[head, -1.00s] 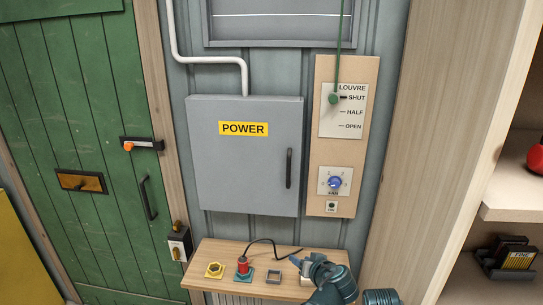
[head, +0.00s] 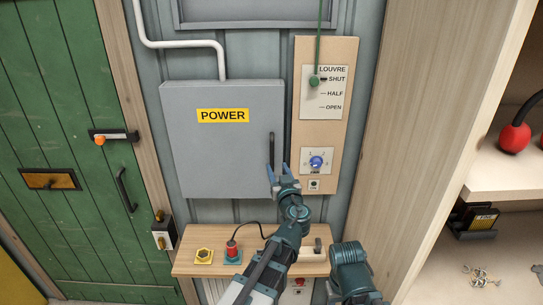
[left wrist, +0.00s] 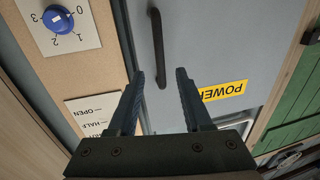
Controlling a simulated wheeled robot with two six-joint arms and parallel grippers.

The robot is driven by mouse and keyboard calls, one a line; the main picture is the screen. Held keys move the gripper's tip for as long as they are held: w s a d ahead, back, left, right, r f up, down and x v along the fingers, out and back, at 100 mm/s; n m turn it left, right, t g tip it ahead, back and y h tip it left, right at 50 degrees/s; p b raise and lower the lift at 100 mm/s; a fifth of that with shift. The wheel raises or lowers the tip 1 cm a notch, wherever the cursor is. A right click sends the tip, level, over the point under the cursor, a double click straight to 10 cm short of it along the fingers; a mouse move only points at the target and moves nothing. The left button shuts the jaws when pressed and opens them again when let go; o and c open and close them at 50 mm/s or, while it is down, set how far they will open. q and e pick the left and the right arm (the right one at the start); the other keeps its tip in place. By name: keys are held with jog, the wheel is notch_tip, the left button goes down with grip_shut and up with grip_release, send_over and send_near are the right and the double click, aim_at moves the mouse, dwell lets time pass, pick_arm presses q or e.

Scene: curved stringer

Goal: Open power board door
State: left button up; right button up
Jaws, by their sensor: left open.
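The grey power board door (head: 225,150) with its yellow POWER label (head: 223,116) is shut on the wall. Its dark vertical handle (head: 271,147) is near the door's right edge. My left gripper (head: 278,168) is open and empty at the handle's lower end in the head view. In the left wrist view the handle (left wrist: 157,45) lies ahead of the two open fingers (left wrist: 161,75), roughly in line with the gap between them. I cannot tell whether the fingers touch it. My right gripper is not in view.
A wooden panel with a louvre cord and a blue fan knob (head: 316,162) is just right of the door. A green door (head: 60,150) stands left; open shelving is at right.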

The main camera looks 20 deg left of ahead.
aim_at(272, 156)
pick_arm(q)
jog(key=x, duration=0.9)
grip_shut()
dwell(1.3)
